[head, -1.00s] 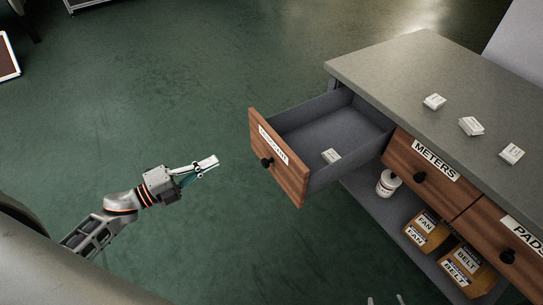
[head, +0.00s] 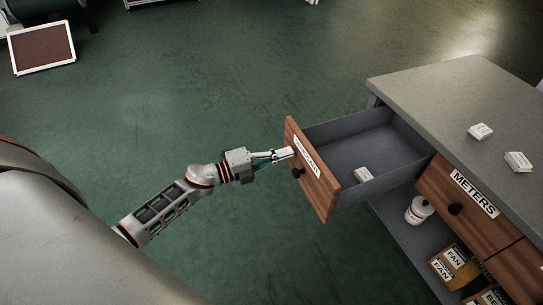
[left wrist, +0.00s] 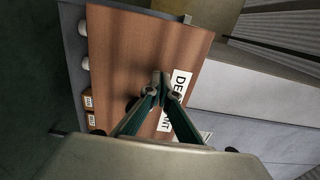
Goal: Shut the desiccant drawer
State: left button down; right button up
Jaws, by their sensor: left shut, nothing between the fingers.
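The desiccant drawer (head: 314,176) stands pulled out from the cabinet, with a wooden front, a dark round knob (head: 297,173) and a white label. A small white packet (head: 363,174) lies inside it. My left gripper (head: 290,153) is shut and empty, its fingertips at the drawer front beside the label; whether they touch cannot be told. In the left wrist view the shut fingertips (left wrist: 165,82) lie over the drawer front (left wrist: 120,60), next to the label (left wrist: 174,95). My right gripper does not show.
The cabinet's grey top (head: 450,95) holds white packets (head: 480,131). The METERS drawer (head: 470,200) is shut. A white jar (head: 418,210) and cardboard boxes (head: 455,265) stand on the shelf below. The green floor around the drawer's left side is clear.

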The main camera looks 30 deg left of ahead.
pick_arm(q)
jog(key=shift+w+d, duration=0.2)
jog(key=shift+w, duration=0.05)
jog(key=shift+w+d, duration=0.1)
